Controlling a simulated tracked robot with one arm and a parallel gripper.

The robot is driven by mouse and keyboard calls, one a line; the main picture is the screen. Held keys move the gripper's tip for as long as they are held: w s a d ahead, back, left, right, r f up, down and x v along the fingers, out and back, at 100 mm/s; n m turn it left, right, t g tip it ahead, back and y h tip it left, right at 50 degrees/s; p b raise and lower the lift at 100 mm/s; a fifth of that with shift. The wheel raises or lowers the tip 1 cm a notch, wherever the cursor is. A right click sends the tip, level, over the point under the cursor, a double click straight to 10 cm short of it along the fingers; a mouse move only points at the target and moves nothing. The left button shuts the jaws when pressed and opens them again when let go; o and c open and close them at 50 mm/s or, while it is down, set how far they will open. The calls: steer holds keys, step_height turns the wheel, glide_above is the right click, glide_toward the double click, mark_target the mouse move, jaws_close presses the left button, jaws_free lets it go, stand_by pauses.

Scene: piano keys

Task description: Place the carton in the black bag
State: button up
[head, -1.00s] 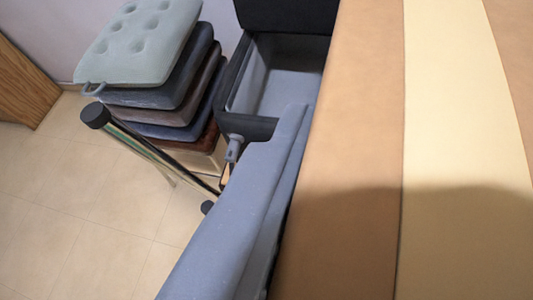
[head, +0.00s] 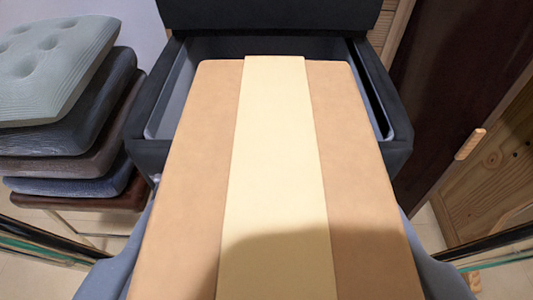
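The carton (head: 275,150) is a large tan box with a pale cream strip down its middle. It fills the centre of the view, its far end in front of the black bag's opening. My gripper (head: 278,220) shows as blue-grey fingers along the carton's left and right sides, and looks shut on it. The finger ends are partly hidden by the carton. The black bag (head: 142,153) is an open, boxy black container with a grey inside and its lid raised at the back. The carton hides most of its opening and front; how far apart they are cannot be told.
A stack of several cushions (head: 62,125) stands on a seat at the left, close to the bag. A dark brown panel (head: 455,85) and a wooden cabinet front (head: 495,170) are at the right. Glass-like edges (head: 45,240) show low at both sides.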

steer(key=shift+w+d+f, duration=0.1)
steer(key=shift+w+f, duration=0.3)
steer(key=shift+w, duration=0.15)
steer(key=w+d+b, duration=0.2)
steer(key=w, duration=1.7)
step_height(320, 180, down, 7)
steer(key=b, duration=0.2)
steer(key=shift+a, duration=0.2)
steer(key=shift+w+f, duration=0.1)
steer(key=shift+f, duration=0.35)
steer(key=shift+f, duration=0.1)
steer(key=o, duration=1.1)
